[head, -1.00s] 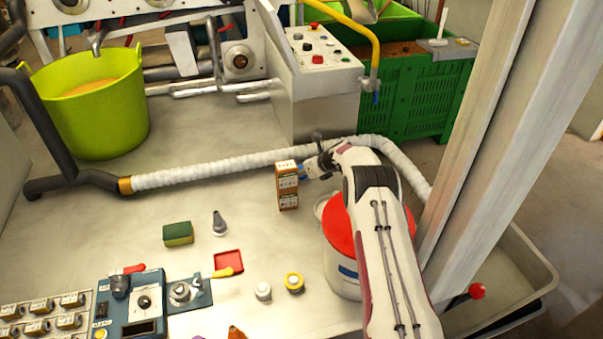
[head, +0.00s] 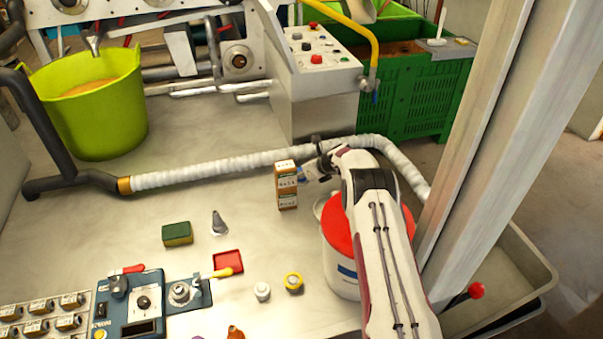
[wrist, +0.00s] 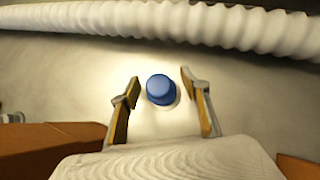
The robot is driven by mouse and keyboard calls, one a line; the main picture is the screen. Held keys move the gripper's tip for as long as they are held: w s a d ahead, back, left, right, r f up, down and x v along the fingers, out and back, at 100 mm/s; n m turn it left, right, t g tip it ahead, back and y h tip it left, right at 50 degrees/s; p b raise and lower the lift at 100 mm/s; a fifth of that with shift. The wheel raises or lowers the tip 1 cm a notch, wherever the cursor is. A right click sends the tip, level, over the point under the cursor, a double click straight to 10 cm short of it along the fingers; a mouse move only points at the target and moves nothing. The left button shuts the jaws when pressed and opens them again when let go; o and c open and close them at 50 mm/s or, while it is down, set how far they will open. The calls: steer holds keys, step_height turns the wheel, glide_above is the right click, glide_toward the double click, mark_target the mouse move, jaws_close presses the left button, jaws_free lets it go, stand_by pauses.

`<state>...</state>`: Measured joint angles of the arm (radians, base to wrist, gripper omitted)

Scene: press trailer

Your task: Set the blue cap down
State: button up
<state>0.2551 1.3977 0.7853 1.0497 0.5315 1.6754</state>
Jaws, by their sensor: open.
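The blue cap (wrist: 160,88) sits upright on the pale tabletop in the wrist view, between my fingers. My gripper (wrist: 161,84) is open, with a gap between the cap and the finger on each side. In the head view my gripper (head: 315,171) is low behind the stacked small boxes (head: 287,184), which partly hide it. A small patch of blue shows there beside the boxes, but the cap's outline is not clear.
A white corrugated hose (head: 215,167) crosses just beyond my gripper. A white tub with a red lid (head: 338,222) stands beside my arm. The table's left middle is clear.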

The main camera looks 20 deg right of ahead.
steer(key=shift+r, duration=0.2)
steer(key=shift+v, duration=0.8)
steer(key=v, duration=1)
steer(key=shift+s, duration=0.15)
steer(key=shift+r, duration=0.1)
stand_by(0.5)
